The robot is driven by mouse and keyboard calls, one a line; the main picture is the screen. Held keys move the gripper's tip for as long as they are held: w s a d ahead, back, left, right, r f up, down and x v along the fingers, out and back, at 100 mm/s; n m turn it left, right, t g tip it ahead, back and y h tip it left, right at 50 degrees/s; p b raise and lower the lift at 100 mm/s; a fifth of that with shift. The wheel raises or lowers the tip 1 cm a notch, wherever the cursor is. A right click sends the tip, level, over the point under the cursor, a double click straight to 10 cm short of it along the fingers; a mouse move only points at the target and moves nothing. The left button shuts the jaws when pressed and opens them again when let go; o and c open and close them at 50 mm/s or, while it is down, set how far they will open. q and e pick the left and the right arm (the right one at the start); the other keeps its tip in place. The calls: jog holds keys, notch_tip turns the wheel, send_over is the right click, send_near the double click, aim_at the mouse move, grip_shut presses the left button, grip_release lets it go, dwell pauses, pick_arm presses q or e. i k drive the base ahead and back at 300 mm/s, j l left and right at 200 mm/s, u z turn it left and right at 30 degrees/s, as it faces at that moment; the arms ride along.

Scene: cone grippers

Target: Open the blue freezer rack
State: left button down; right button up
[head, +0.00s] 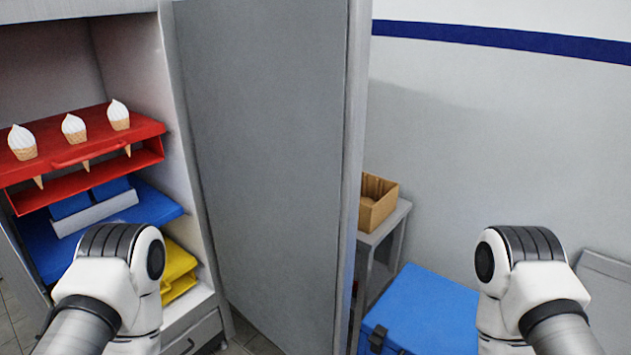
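The blue freezer rack (157,206) is in the open freezer at the left, below a red rack (90,151) that holds three ice cream cones. A pale strip (95,213) and darker blue blocks show on the blue rack. My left arm covers part of its front, so I cannot tell how far out it stands. Neither gripper is in view.
The freezer's grey door (265,150) stands open in the middle. Yellow things (178,268) lie below the blue rack, above a grey drawer. A cardboard box (378,205) sits on a grey stand behind the door. A blue cooler box (420,308) is on the floor at right.

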aim_at(51, 246)
jog(key=u, duration=1.3)
